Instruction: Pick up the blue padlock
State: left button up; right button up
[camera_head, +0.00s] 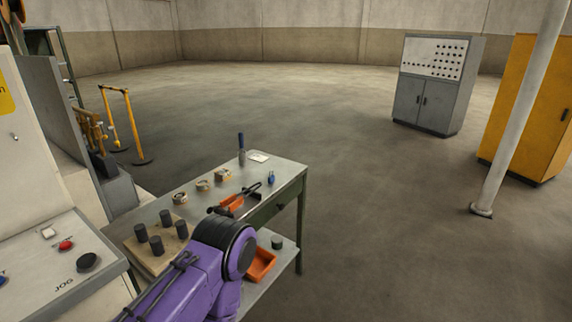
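The small blue padlock (271,179) stands on the grey workbench top (287,172), near its right edge toward the far end. One purple arm of mine comes in from the lower left and covers the near part of the bench. Dark narrow parts show just beyond its black joint, beside an orange tray (232,202). I cannot tell whether they belong to my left gripper or to a tool, nor whether that gripper is open or shut. Nothing touches the padlock. My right gripper is not in view.
A wooden board (137,254) with several dark cylinders, tape-like rolls (180,198), a blue-handled tool (241,146) and a white card (258,156) are on the bench. An orange bin (262,263) sits on the lower shelf.

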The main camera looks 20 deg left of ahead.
aim_at(271, 179)
jog(key=i, duration=1.55)
jog(key=z, duration=1.65)
jog(key=i, duration=0.3)
jog(key=u, duration=3.7)
